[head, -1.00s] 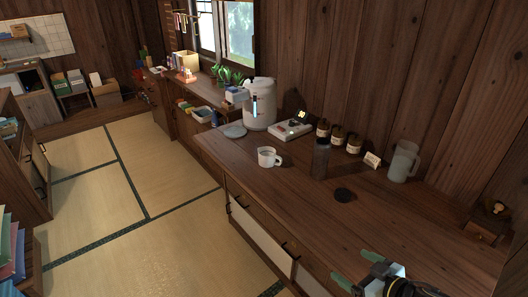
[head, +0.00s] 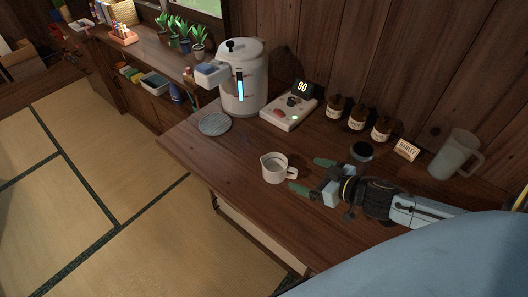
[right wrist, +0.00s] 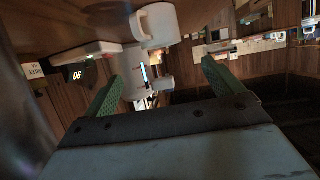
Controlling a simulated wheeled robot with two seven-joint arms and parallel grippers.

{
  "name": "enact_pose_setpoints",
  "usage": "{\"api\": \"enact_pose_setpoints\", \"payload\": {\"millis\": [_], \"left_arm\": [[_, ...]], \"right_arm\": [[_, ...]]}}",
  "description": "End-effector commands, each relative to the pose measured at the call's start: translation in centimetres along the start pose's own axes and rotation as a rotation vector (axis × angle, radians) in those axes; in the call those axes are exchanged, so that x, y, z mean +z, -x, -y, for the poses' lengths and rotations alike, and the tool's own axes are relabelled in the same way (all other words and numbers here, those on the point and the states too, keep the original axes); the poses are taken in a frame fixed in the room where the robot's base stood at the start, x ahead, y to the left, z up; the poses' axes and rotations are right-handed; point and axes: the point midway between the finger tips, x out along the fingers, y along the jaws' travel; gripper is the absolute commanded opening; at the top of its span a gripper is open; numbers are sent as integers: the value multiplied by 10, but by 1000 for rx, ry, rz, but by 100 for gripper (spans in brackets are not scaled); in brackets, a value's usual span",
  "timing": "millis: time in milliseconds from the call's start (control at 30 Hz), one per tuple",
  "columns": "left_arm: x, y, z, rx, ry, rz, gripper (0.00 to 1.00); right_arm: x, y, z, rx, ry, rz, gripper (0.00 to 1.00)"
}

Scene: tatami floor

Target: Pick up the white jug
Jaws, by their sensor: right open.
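The white jug (head: 274,168), small with a spout and a side handle, stands upright near the front edge of the wooden counter. It also shows in the right wrist view (right wrist: 160,26), tipped by the camera's angle. My right gripper (head: 311,175) is open and empty just right of the jug, its green fingers pointing left towards the handle side. The lower fingertip is close to the handle; I cannot tell whether they touch. Both fingers show apart in the right wrist view (right wrist: 160,72). My left gripper is not in view.
A white water dispenser (head: 243,85) and round grey coaster (head: 214,124) stand behind left. A scale (head: 290,110) reads 90. Several brown jars (head: 357,117), a barley sign (head: 406,149) and a clear pitcher (head: 455,155) line the wall.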

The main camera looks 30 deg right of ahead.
Motion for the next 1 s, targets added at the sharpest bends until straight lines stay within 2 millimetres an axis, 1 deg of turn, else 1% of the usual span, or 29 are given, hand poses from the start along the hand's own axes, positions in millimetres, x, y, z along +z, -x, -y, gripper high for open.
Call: {"api": "enact_pose_setpoints", "payload": {"millis": [133, 300, 367, 533, 600, 733, 867, 1000], "left_arm": [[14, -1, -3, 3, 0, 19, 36], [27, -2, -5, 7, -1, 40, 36], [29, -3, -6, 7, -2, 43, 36], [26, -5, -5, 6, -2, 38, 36], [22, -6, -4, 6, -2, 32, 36], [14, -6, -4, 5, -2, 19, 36], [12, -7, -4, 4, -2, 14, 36], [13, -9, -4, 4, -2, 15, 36]], "right_arm": [[0, -12, 0, 0, 0, -2, 93], [-1, -36, -1, 1, 2, -3, 93], [-1, -45, -1, 1, 1, -3, 93], [0, -68, 0, 1, 1, -3, 93], [0, -74, -1, 1, 1, -2, 93], [0, -81, 0, 1, 1, -1, 93], [1, -88, 0, 0, 0, -1, 93], [3, -108, 1, 1, 0, -2, 93]]}}
